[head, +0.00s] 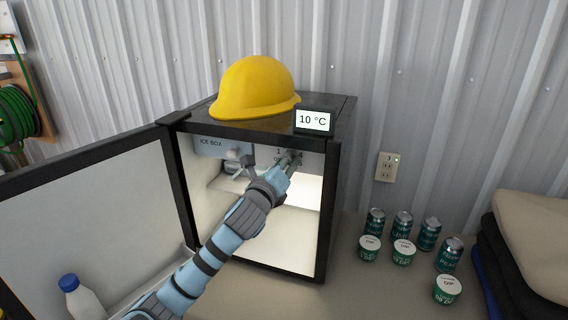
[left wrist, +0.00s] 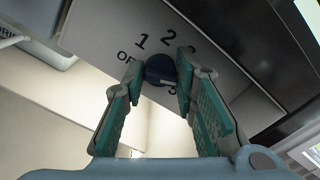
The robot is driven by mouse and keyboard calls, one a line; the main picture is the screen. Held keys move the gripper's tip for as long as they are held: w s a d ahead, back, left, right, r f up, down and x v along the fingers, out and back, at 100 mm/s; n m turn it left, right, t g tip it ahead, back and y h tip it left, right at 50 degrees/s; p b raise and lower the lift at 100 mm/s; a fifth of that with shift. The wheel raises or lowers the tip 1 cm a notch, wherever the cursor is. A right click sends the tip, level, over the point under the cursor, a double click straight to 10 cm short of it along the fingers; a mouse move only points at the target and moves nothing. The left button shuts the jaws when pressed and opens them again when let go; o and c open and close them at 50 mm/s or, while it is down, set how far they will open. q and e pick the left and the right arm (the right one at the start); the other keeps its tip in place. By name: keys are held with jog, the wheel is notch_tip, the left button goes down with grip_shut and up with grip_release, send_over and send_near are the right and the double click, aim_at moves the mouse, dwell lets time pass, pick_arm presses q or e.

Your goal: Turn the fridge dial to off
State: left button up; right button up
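The fridge dial (left wrist: 160,70) is a dark blue round knob on a panel marked OFF, 1, 2, 3. One fingertip partly covers the OFF label. In the head view my left arm reaches into the open fridge (head: 333,205), and the left gripper (head: 288,163) hides most of the dial there. My right gripper is not in view.
The fridge door (head: 90,205) stands open on the left, a bottle (head: 82,298) by it. A yellow hard hat (head: 255,88) and a 10 °C display (head: 314,121) are on top. Inside is an ice box (head: 212,146). Several cans (head: 403,223) and tubs (head: 447,289) stand right.

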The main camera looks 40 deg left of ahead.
pick_arm(q)
grip_shut()
jog(key=m+p, duration=0.1)
jog(key=m, duration=2.3)
jog(key=f+m+p, duration=0.1)
jog(key=m, duration=1.1)
jog(key=shift+d+p, duration=0.15)
jog(key=shift+p, duration=0.2)
